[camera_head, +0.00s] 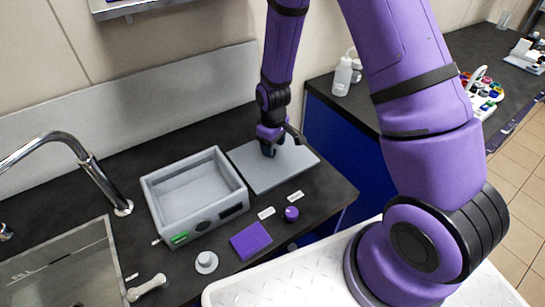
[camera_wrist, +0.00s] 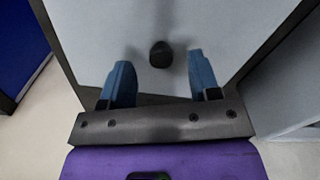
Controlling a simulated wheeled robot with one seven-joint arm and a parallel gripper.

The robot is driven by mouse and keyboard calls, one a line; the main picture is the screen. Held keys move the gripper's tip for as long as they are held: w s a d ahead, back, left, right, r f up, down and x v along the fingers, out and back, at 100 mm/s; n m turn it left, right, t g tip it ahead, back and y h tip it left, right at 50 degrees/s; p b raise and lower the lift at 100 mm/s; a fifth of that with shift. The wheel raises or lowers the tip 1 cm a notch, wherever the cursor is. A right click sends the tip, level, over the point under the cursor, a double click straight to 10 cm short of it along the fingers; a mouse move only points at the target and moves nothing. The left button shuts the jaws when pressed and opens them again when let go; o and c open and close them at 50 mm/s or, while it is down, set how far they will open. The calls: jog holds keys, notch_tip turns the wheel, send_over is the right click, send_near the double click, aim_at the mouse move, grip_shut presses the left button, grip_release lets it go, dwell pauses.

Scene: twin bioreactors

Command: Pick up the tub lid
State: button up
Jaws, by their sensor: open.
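The tub lid (camera_head: 258,176) is a flat grey rectangular plate lying on the dark counter, to the right of the open grey tub (camera_head: 160,196). In the wrist view the lid (camera_wrist: 200,22) fills the middle, with a small dark knob (camera_wrist: 160,54) on it. My gripper (camera_head: 268,150) is over the far part of the lid, pointing down. Its two blue fingertips (camera_wrist: 158,80) are apart, one on each side of the knob's line, with nothing between them. The knob is just ahead of the fingertips. In the head view my gripper hides the knob.
A purple pad (camera_head: 251,240), a purple knob (camera_head: 291,213), white labels (camera_head: 266,213) and a small white round piece (camera_head: 206,262) lie in front. A sink and tap (camera_head: 92,172) are at left. A backsplash (camera_head: 120,95) rises behind. A white bottle (camera_head: 342,77) stands on the far counter.

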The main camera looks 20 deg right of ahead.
jog(key=shift+w+a+f, duration=0.1)
jog(key=shift+f, duration=1.4)
grip_shut()
